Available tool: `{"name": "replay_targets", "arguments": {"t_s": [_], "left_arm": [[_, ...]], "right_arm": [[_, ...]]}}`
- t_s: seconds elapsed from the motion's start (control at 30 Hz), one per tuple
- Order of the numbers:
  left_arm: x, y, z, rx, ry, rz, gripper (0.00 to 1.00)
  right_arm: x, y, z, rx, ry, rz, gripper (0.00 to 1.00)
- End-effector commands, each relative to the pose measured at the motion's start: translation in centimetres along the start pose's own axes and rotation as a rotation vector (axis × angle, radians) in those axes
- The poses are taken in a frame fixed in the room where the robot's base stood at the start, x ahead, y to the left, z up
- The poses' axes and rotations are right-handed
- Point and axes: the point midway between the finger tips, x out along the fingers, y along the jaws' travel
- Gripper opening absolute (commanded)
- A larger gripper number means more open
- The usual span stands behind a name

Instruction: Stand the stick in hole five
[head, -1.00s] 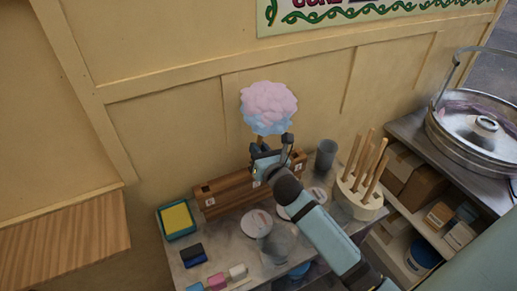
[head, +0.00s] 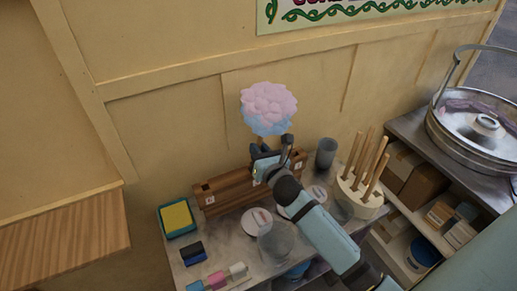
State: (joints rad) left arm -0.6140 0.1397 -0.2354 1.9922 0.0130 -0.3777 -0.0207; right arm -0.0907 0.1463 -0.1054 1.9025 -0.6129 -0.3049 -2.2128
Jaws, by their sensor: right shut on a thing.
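A pink and blue cotton candy (head: 268,108) on a stick stands upright above the wooden rack at the back of the table. My right gripper (head: 272,150) is shut on its stick, just below the fluff; the fingers hide most of the stick. The wooden rack (head: 232,188) is a long brown block with small white number labels. The gripper and wrist cover its middle part, so I cannot tell which hole is under the stick or whether the stick's lower end is in it. My left gripper is not in view.
A round block with several upright sticks (head: 357,203) stands at the right, beside a grey cup (head: 326,154). A yellow sponge in a green tray (head: 177,218), a dark blue item (head: 193,253) and clear jars (head: 276,242) occupy the table. The wall is close behind.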

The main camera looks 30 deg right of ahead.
Motion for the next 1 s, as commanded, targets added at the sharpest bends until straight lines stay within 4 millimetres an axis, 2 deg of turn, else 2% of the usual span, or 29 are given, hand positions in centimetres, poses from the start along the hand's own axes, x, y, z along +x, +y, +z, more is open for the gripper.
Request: {"name": "replay_targets", "arguments": {"t_s": [0.73,0.77,0.87,0.9,1.0], "left_arm": [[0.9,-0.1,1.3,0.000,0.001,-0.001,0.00],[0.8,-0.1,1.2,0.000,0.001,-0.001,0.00],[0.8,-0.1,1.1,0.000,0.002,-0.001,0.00],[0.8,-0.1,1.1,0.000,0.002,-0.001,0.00],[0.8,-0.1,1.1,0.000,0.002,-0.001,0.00]], "right_arm": [[0.0,-0.5,-2.4,-0.001,0.001,-0.001,0.00],[0.0,-0.5,-2.4,-0.001,0.001,-0.002,0.18],[0.0,-0.5,-2.3,-0.001,0.001,-0.001,0.41],[0.0,-0.5,-2.3,-0.001,0.001,-0.001,0.45],[0.0,-0.5,-2.2,-0.001,0.001,-0.001,0.45]]}}
